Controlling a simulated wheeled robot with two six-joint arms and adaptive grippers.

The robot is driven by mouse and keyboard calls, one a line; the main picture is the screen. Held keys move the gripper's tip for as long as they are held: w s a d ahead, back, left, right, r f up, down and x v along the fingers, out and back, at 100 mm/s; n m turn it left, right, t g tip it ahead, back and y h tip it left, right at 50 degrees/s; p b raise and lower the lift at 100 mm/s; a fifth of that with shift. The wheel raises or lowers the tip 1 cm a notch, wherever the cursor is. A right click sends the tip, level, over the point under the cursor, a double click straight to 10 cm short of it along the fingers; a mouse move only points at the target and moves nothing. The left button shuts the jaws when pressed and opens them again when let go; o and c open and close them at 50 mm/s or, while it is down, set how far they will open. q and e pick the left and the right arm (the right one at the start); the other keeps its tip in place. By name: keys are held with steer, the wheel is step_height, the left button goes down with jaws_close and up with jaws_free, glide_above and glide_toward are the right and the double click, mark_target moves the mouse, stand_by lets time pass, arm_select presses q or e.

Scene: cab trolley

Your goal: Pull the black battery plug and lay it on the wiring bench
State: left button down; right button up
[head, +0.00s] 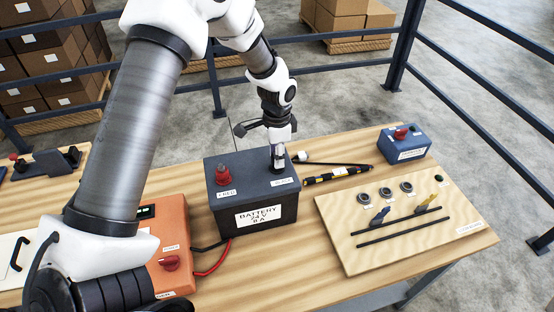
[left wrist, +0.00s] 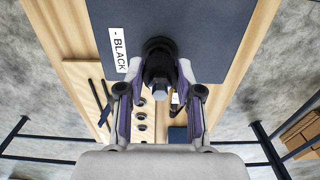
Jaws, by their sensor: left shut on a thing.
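The dark battery (head: 250,205), labelled "BATTERY", stands on the wooden bench (head: 345,140). My left gripper (head: 277,163) reaches down to the right side of the battery's top, beside the "BLACK" label. It is shut on the black battery plug (left wrist: 160,62), which shows between its fingers in the left wrist view. The plug appears still at its terminal on the battery; I cannot tell whether it is seated or lifted slightly. The fingers hide most of it in the head view. A red plug (head: 222,175) stands on the battery's left side. My right gripper is not in view.
A wooden panel (head: 440,250) with round fittings and slots lies right of the battery. A blue box (head: 405,143) with a red knob stands behind it. An orange unit (head: 172,250) with cables is at left.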

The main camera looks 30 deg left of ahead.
arm_select(q)
steer(key=shift+r, duration=2.3)
